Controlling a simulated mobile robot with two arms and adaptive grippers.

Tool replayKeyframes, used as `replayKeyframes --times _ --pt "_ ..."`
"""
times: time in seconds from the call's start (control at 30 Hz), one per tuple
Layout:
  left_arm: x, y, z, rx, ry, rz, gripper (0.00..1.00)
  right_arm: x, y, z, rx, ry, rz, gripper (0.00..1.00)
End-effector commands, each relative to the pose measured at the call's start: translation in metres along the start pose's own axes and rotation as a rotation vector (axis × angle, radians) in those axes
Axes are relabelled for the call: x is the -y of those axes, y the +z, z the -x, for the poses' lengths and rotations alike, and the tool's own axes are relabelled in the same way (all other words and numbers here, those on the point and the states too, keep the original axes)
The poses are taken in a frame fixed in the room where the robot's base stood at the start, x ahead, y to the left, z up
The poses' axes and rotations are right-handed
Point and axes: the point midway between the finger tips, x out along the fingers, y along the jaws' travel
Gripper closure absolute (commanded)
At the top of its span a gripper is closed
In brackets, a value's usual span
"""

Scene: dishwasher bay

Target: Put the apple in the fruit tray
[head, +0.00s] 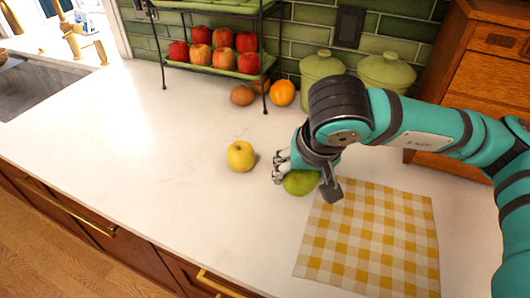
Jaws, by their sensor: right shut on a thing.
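My right gripper (304,177) is low over the counter, shut on a green fruit (299,185). The green fruit is partly hidden by the fingers, and I cannot tell whether it is clear of the counter. A yellow apple-like fruit (240,156) lies on the counter just left of the gripper, apart from it. The fruit tray (214,72) is the green lower tier of a dark wire rack at the back, holding several red apples (224,56). My left gripper is out of view.
An orange (283,92) and a brownish round fruit (242,95) lie by the rack. Two green lidded jars (322,66) and a wooden cabinet (487,70) stand at the back right. A yellow checked cloth (372,240) lies in front. The counter's left is clear, up to the sink (35,82).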

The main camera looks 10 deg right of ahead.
Motion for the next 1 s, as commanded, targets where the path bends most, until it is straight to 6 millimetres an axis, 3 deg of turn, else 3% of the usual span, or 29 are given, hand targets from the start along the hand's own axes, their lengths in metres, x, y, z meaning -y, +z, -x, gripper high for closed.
replayKeyframes --times 0.3,0.43,1.0 --pt "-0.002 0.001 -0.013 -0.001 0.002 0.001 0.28 0.043 0.032 -0.028 0.005 -0.022 0.012 0.79" --pt "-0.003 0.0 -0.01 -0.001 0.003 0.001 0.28 0.044 0.029 -0.033 0.004 -0.023 0.006 0.79" --pt "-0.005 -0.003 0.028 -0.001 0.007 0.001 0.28 -0.025 -0.078 -0.082 0.003 -0.023 0.004 0.79"
